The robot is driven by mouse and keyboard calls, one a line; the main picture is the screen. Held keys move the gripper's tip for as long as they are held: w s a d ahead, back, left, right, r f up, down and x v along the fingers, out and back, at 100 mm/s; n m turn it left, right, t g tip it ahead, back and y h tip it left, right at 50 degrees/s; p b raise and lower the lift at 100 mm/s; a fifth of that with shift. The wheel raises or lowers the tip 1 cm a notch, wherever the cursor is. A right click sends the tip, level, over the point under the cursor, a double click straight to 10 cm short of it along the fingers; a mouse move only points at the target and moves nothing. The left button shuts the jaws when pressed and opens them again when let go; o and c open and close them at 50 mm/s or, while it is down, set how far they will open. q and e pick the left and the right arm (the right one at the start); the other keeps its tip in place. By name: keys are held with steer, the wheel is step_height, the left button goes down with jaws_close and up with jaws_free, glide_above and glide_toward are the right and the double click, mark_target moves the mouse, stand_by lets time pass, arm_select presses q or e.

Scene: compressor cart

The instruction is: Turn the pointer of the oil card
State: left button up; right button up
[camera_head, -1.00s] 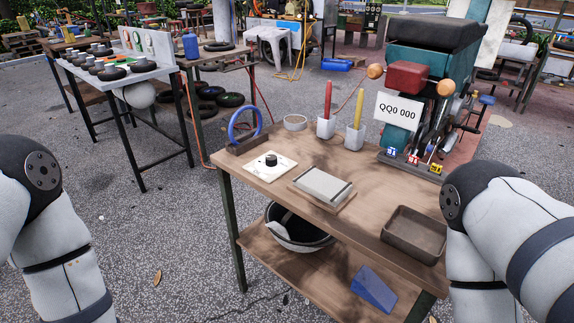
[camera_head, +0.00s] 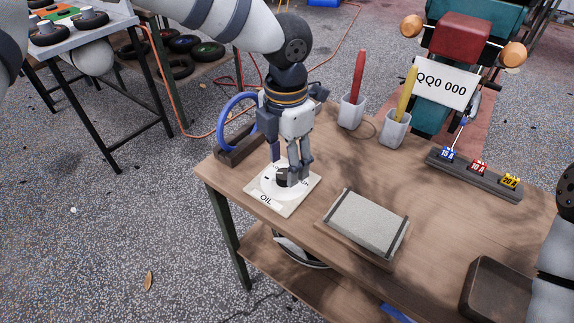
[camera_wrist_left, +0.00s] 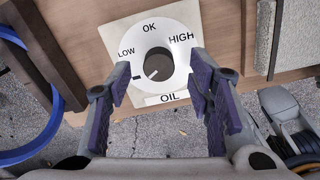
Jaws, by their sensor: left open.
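The oil card (camera_head: 293,200) is a white square plate on the left part of the wooden table. In the left wrist view, the card (camera_wrist_left: 110,35) reads LOW at left, OK at top, HIGH at right and OIL below. Its round dark knob (camera_wrist_left: 158,62) has a small white pointer mark on its lower side, toward the lower left. My left gripper (camera_head: 292,176) points down over the card. In the left wrist view, its two purple-padded fingers (camera_wrist_left: 161,82) are open on either side of the knob, with gaps between. My right gripper is out of view.
A grey block on a wooden base (camera_head: 366,222) lies right of the card. A blue ring in a holder (camera_head: 237,120) stands behind left. A brown tray (camera_head: 497,293) is at the front right.

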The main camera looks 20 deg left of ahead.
mark_target(284, 177)
arm_select(q)
steer(key=shift+f, duration=1.25)
jaws_close()
steer(key=shift+m, duration=0.4)
steer(key=m, duration=0.4)
steer(key=shift+m, duration=0.4)
steer(key=m, duration=0.6)
steer(key=shift+s, duration=0.15)
